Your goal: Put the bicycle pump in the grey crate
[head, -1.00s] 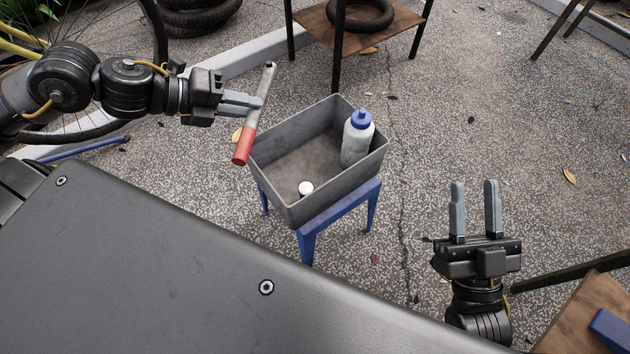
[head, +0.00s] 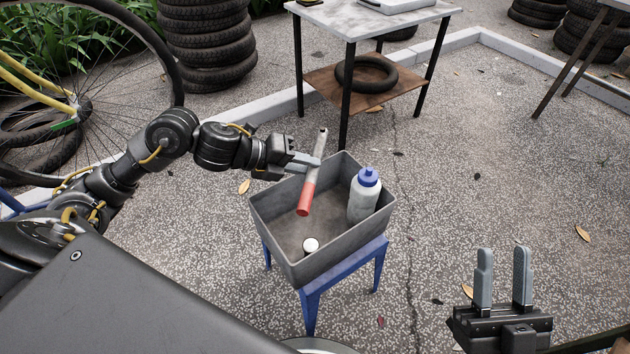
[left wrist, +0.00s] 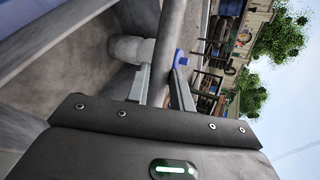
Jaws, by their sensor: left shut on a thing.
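The bicycle pump (head: 313,172) is a slim grey tube with a red end. My left gripper (head: 312,163) is shut on its grey barrel and holds it tilted, red end down, over the left part of the grey crate (head: 285,252). In the left wrist view the pump (left wrist: 171,35) runs between the fingers of the left gripper (left wrist: 165,85). The crate is open-topped and stands on a blue stand. I cannot tell whether the red end is below the rim. My right gripper (head: 502,280) is open and empty at the lower right.
In the crate a white bottle with a blue cap (head: 364,196) stands at the right, and a small white round thing (head: 310,245) sits near the front. The blue stand (head: 345,274) holds the crate. A table (head: 375,22) stands behind, a bicycle wheel (head: 90,100) at left.

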